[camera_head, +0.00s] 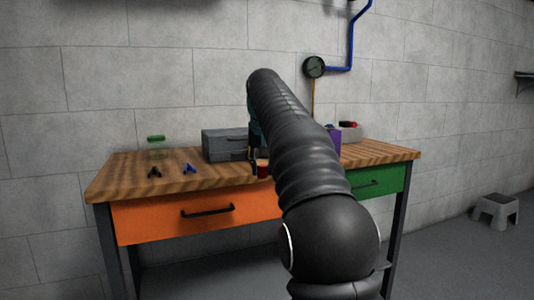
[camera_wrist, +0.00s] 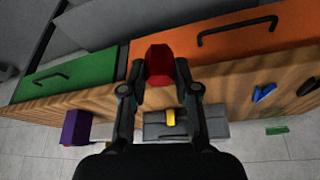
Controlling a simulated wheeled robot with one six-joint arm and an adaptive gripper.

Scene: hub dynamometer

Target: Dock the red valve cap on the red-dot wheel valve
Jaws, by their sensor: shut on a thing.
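A red cap-like piece (camera_wrist: 158,66) is between the two fingertips of my gripper (camera_wrist: 158,74) in the wrist view. The fingers touch it from both sides and are shut on it. In the head view the red piece (camera_head: 263,171) shows low at the front edge of the wooden bench, beside my arm. My gripper is mostly hidden behind the arm there. I cannot make out a wheel valve with a red dot in either view.
The wooden bench (camera_head: 128,165) has an orange drawer (camera_head: 160,221) and a green drawer (camera_head: 390,180). On it are a grey toolbox (camera_head: 224,144), a green-lidded jar (camera_head: 156,139), a black piece (camera_head: 154,173), a blue piece (camera_head: 189,169) and a purple box (camera_head: 334,140). A gauge (camera_head: 314,67) hangs above.

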